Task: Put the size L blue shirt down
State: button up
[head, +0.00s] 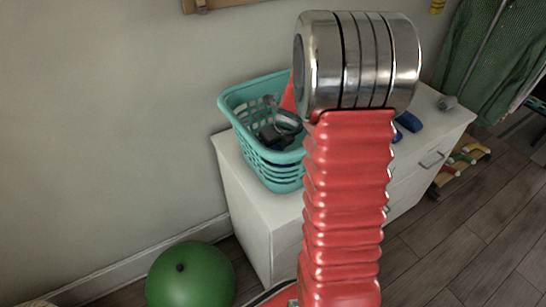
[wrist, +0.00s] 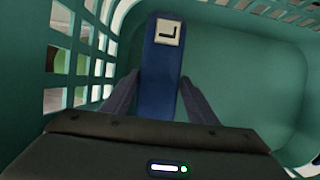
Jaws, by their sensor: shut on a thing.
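The size L blue shirt (wrist: 161,70) shows in the wrist view as a narrow dark blue folded strip. A pale tag with a black L mark sits at its far end. My gripper (wrist: 160,92) is shut on it, with one dark finger on each side. Shirt and fingers are inside the teal basket (wrist: 235,75). I cannot tell whether the shirt touches the basket floor. In the head view my gripper (head: 280,130) shows dark and small within the basket (head: 279,176), partly hidden by my red arm. The shirt cannot be made out there.
The basket stands on the left end of a white dresser (head: 254,193). A green ball (head: 190,275) is at lower left. A green jacket (head: 492,55) hangs at right.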

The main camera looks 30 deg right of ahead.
jog(key=shift+f, duration=1.85)
jog(key=o, duration=1.2)
jog(key=shift+c, duration=0.2)
jog(key=shift+r, duration=0.1)
jog(key=shift+v, duration=6)
